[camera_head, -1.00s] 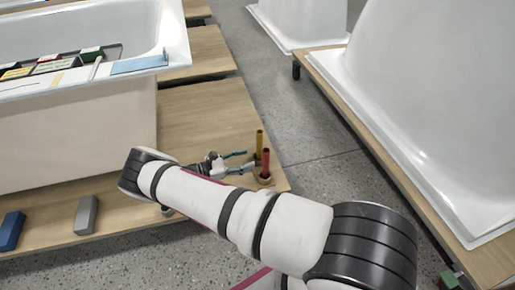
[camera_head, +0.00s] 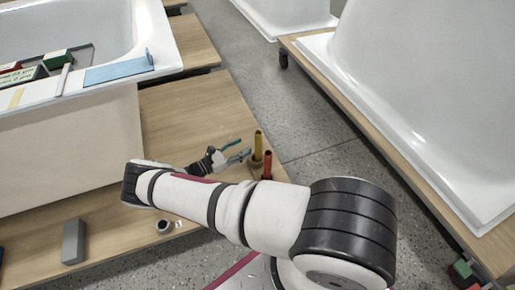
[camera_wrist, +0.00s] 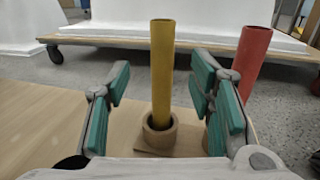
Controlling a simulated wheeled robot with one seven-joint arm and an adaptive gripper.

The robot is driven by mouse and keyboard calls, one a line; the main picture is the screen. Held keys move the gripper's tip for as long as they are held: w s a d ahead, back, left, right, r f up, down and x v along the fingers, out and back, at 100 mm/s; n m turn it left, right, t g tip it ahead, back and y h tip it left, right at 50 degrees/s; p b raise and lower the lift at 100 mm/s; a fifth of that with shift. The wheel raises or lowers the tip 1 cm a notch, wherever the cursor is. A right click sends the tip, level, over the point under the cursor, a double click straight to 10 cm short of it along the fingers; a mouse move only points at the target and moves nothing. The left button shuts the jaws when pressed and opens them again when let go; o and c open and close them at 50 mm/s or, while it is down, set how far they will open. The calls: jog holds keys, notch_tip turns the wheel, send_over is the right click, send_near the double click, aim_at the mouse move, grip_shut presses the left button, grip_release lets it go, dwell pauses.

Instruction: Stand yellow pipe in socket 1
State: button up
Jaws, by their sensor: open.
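The yellow pipe (camera_head: 258,146) stands upright near the platform's right corner. In the wrist view, the yellow pipe (camera_wrist: 162,70) has its foot in a round brown socket (camera_wrist: 159,138); no socket number is legible. My gripper (camera_head: 239,148) is open beside the pipe, pointing at it. In the wrist view, the teal pads of my gripper (camera_wrist: 160,82) are on both sides of the pipe, with visible gaps and no clear contact. The red pipe (camera_head: 267,164) stands close by, and shows right of the right finger in the wrist view (camera_wrist: 252,60). Its foot is hidden.
A white bathtub shell (camera_head: 70,140) stands on the wooden platform (camera_head: 190,110) at left. A grey block (camera_head: 73,242) and a small dark ring (camera_head: 164,226) lie near its front edge. Another shell (camera_head: 430,110) is at right. Grey floor (camera_head: 310,110) lies between.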

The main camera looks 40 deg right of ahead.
aim_at(259, 138)
jog(key=shift+s+d+r+b, duration=0.1)
jog(key=shift+d+b, duration=0.15)
jog(key=shift+d, duration=1.2)
jog(key=shift+s+d+f+b, duration=0.1)
jog(key=shift+s+d+b, duration=0.1)
jog(key=shift+d, duration=1.2)
jog(key=shift+s+d+r+b, duration=0.1)
jog(key=shift+d+b, duration=0.15)
jog(key=shift+d, duration=1.2)
grip_shut()
